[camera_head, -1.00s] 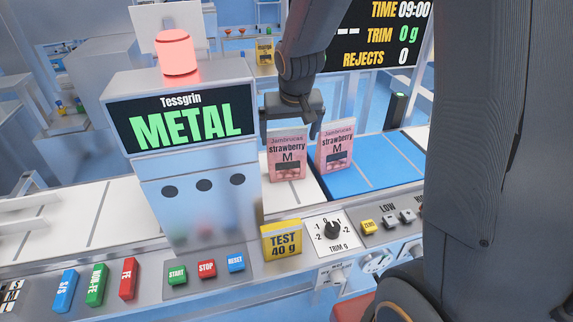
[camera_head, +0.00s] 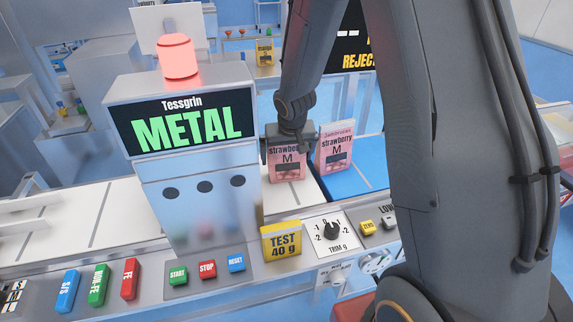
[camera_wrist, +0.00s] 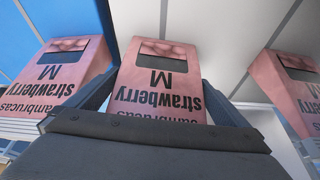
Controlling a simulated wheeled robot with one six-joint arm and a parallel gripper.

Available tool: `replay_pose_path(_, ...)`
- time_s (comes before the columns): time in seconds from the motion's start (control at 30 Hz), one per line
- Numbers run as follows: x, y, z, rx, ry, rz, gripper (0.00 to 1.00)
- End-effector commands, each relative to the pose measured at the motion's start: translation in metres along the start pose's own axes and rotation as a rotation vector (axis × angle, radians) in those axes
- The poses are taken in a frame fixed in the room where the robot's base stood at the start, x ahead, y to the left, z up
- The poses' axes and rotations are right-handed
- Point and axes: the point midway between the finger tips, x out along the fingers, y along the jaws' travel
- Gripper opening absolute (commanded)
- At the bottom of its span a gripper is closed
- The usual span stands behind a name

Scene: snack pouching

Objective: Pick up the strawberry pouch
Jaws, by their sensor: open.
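Two pink strawberry pouches marked M stand upright side by side in the head view. One pouch (camera_head: 287,170) is on the white belt, and the other pouch (camera_head: 336,150) is on the blue belt to its right. My gripper (camera_head: 287,143) is open at the top of the white-belt pouch. In the wrist view that pouch (camera_wrist: 158,85) lies between the two spread fingers of my gripper (camera_wrist: 157,92); I cannot tell whether they touch it. The blue-belt pouch (camera_wrist: 65,72) shows at the left there, outside the fingers.
The metal detector housing (camera_head: 200,200) stands close left of the white-belt pouch, its screen reading METAL. A pink pouch shape (camera_wrist: 285,85) at the wrist view's right may be a reflection. A yellow TEST 40 g block (camera_head: 282,241) and a trim dial (camera_head: 331,231) sit in front.

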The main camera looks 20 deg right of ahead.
Motion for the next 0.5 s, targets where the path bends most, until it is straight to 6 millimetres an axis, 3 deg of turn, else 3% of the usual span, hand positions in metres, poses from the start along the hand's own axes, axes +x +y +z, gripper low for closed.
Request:
replay_pose_path(0.1,0.0116,0.0000,0.0005,0.000,-0.001,0.000,1.00)
replay_pose_path(0.37,0.0124,0.0001,0.0001,0.000,0.000,0.000,1.00)
replay_pose_path(0.5,0.0123,0.0001,0.0001,0.000,0.000,0.000,0.76)
